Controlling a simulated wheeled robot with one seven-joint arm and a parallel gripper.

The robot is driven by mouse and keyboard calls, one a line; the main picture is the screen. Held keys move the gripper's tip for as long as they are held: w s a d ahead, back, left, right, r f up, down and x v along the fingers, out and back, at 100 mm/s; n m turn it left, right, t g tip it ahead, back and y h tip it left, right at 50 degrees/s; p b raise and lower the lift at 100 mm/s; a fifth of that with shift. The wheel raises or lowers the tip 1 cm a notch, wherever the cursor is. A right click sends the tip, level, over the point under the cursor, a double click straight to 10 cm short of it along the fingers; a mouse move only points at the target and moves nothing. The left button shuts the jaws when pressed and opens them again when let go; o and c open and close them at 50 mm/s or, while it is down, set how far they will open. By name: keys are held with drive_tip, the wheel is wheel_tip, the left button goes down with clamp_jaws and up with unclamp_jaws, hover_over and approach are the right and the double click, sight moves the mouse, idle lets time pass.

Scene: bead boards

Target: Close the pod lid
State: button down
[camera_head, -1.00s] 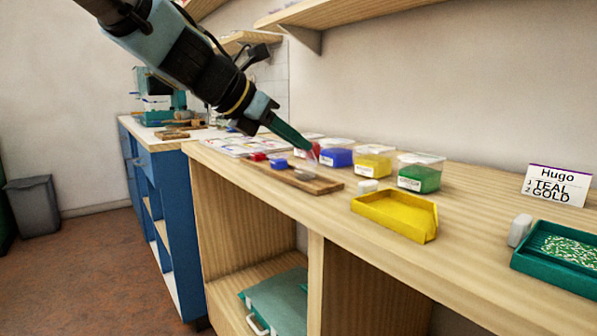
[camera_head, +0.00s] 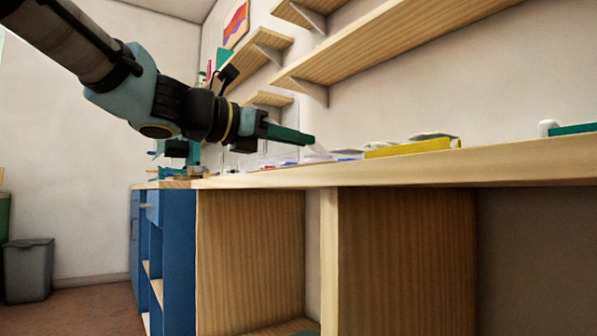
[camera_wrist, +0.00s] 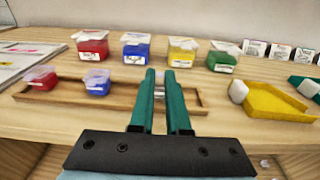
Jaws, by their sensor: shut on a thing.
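My gripper (camera_wrist: 160,75) has its two teal fingers shut on a small pale, clear piece (camera_wrist: 159,93) that looks like the pod lid. Most of it is hidden between the fingers. In the head view my gripper (camera_head: 308,139) reaches right, nearly level, with a clear tilted piece (camera_head: 319,153) at its tips, just above the bench. In the wrist view the fingers are over the right part of a wooden tray (camera_wrist: 126,103). A red pod (camera_wrist: 42,77) and a blue pod (camera_wrist: 97,82) sit on its left part. The pod under my fingers is hidden.
Behind the tray stand clear-lidded boxes of red (camera_wrist: 92,46), blue (camera_wrist: 135,50), yellow (camera_wrist: 182,52) and green (camera_wrist: 222,58) beads. Shelves (camera_head: 400,45) hang above the bench.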

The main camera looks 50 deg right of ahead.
drive_tip(key=shift+a+f+g+h+b, duration=0.15)
drive_tip(key=shift+f+h+b, duration=0.3)
drive_tip(key=shift+b, duration=1.05)
drive_tip(key=shift+f+g+h+b, duration=0.15)
drive_tip(key=shift+f+h+b, duration=0.3)
drive_tip(key=shift+b, duration=1.5)
drive_tip(key=shift+w+h+b, duration=0.1)
drive_tip(key=shift+h+b, duration=0.4)
drive_tip(key=shift+b, duration=0.7)
drive_tip(key=c, duration=0.9)
unclamp_jaws()
drive_tip(key=shift+o, duration=0.2)
drive_tip(key=shift+a+r, duration=0.1)
drive_tip(key=p+v, duration=0.3)
drive_tip(key=v, duration=0.7)
drive_tip(key=shift+w+a, duration=0.15)
drive_tip(key=shift+a, duration=0.2)
